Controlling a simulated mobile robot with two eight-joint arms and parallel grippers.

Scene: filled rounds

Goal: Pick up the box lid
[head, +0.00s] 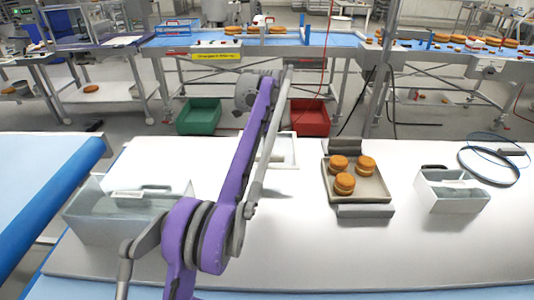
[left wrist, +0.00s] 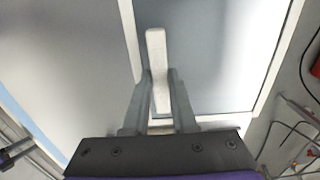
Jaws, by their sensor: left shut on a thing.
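In the left wrist view my left gripper (left wrist: 160,100) is shut on a pale upright bar (left wrist: 157,48), which looks like the handle of the box lid. Behind the bar lies a grey panel with a white rim (left wrist: 275,60); I cannot tell how the bar joins it. In the head view a white-rimmed flat panel (head: 290,150) lies near the table's far edge, partly hidden by my purple left arm. A translucent grey box (head: 105,220) stands at the left of the table. My left fingertips are hidden in the head view. My right gripper is not in view.
A shallow tray (head: 375,190) with three orange-brown filled rounds (head: 344,184) sits right of centre. A blue-edged surface (head: 75,180) borders the left. The front right tabletop is clear.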

